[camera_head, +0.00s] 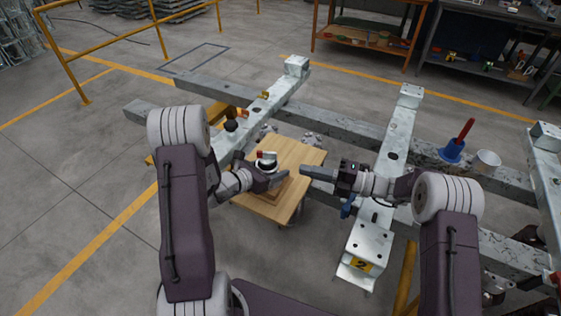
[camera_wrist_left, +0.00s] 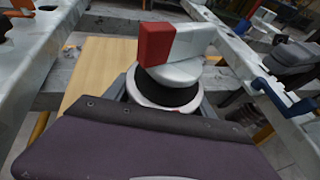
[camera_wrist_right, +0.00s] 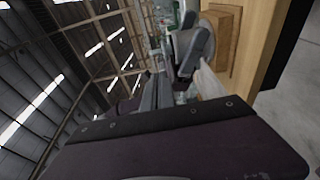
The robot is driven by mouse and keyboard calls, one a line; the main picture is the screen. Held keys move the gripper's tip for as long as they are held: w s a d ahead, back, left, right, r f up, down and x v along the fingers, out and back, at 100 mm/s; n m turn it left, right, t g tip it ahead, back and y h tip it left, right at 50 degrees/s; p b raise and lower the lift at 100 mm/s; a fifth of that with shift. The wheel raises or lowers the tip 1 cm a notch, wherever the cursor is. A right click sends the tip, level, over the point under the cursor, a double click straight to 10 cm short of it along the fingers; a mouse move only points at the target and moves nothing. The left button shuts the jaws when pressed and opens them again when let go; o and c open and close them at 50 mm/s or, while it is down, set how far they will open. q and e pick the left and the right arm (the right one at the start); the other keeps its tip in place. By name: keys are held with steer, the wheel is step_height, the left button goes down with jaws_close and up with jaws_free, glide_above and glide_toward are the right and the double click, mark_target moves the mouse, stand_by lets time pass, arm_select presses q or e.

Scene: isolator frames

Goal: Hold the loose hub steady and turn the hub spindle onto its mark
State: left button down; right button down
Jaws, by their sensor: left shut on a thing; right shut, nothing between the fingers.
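The hub stands on a wooden block (camera_head: 284,190) on a light wood board (camera_head: 309,157). In the left wrist view it has a white flange and a black band (camera_wrist_left: 165,98). I cannot make out a mark.
Pale metal frame beams (camera_head: 398,140) lie on both sides of the board. A blue holder with a red handle (camera_head: 453,150) and a white cup (camera_head: 486,161) stand on a beam at right. Workbenches (camera_head: 369,38) are at the back.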

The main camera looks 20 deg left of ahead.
mark_target(275, 156)
steer(key=a, duration=0.9)
steer(key=shift+r, duration=0.15)
steer(key=shift+w+d+m+t, duration=0.2)
steer(key=shift+w+m+t, duration=0.1)
steer(key=shift+w, duration=0.25)
stand_by(0.5)
steer(key=shift+w, duration=0.3)
steer(key=shift+w+a, duration=0.4)
steer(key=shift+w, duration=0.45)
steer(key=shift+w+a, duration=0.35)
steer(key=shift+w, duration=0.5)
steer(key=shift+w+a, duration=0.15)
steer(key=shift+a, duration=0.05)
